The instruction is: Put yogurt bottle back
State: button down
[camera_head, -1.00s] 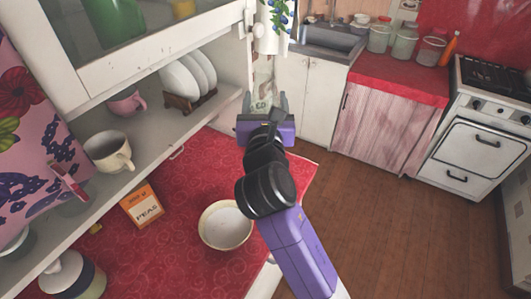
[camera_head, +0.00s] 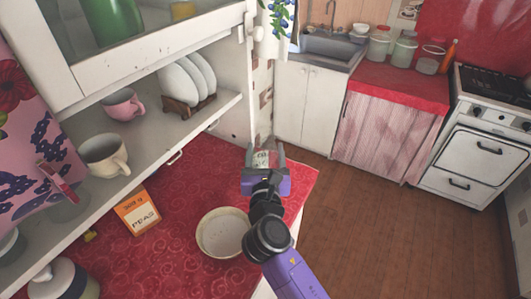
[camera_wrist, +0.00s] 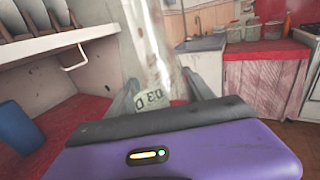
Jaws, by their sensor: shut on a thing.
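My gripper (camera_head: 265,157) is shut on a clear glass bottle with a pale printed label, the yogurt bottle. In the wrist view the bottle (camera_wrist: 150,58) stands roughly upright between the fingers, its label low down and upside down. Its upper end runs out of the picture. In the head view only a little of the bottle (camera_head: 262,160) shows between the fingers, near the far right end of the red counter (camera_head: 200,165). I cannot tell whether its base touches the counter.
A white bowl (camera_head: 222,234) and an orange peas box (camera_head: 138,212) are on the red counter. Cups (camera_head: 105,155) and a plate rack (camera_head: 188,108) stand on the shelf at left. A blue object (camera_wrist: 18,126) shows in the wrist view. Wooden floor (camera_head: 360,225) lies right.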

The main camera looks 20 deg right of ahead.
dwell(0.3)
jog(key=shift+c, duration=2)
grip_release()
jog(key=shift+f, duration=0.15)
jog(key=b+v, duration=0.1)
jog(key=v, duration=1.1)
jog(key=shift+s, duration=0.15)
